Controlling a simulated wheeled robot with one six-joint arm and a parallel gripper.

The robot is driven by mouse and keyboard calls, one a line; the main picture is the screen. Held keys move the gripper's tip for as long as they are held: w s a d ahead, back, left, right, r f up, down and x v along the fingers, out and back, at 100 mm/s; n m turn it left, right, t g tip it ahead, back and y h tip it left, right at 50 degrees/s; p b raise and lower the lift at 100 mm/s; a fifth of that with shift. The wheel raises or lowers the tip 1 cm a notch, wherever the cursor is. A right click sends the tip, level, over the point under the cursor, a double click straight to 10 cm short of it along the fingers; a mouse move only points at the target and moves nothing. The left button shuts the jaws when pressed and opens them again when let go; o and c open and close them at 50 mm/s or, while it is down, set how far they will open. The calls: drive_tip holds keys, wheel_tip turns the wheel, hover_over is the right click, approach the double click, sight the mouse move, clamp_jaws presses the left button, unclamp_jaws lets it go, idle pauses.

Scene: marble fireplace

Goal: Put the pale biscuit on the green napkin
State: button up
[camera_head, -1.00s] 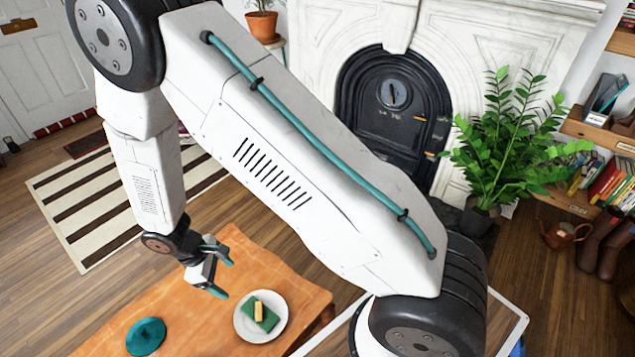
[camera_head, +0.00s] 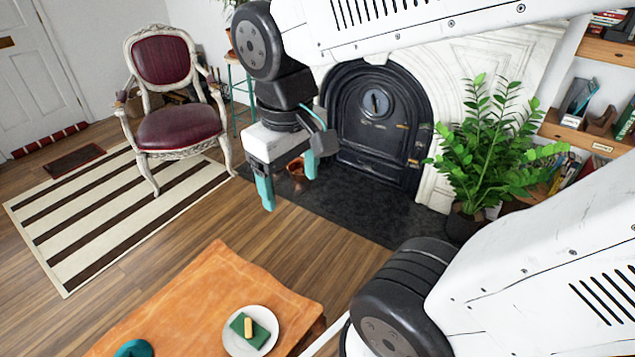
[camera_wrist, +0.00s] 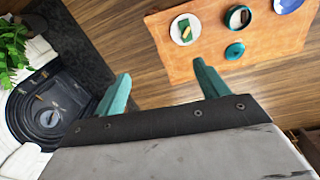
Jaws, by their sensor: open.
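The pale biscuit (camera_head: 249,327) lies on the green napkin (camera_head: 260,334), near its middle. The napkin is on a white plate (camera_head: 231,345) on the orange-covered table. The wrist view shows the same biscuit (camera_wrist: 187,33), napkin (camera_wrist: 183,23) and plate (camera_wrist: 175,34) at the top. My gripper (camera_head: 288,191) is open and empty, with teal fingers apart. It is raised well away from the plate, on the fireplace side of the table.
The orange-covered table (camera_head: 190,292) also bears a teal round lid (camera_wrist: 235,51), a teal bowl (camera_wrist: 246,13) and a blue plate (camera_wrist: 290,4). A red chair (camera_head: 180,128) stands at the back left. A leafy plant (camera_head: 490,150) is by the black fireplace door (camera_head: 375,135).

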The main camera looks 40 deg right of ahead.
drive_tip(key=shift+m+t, duration=0.3)
drive_tip(key=shift+m, duration=0.3)
drive_tip(key=s, duration=0.1)
drive_tip(key=s+r, duration=0.1)
drive_tip(key=s, duration=0.3)
drive_tip(key=shift+s+d+r, duration=0.15)
drive_tip(key=shift+d+r, duration=0.05)
drive_tip(key=shift+d, duration=0.15)
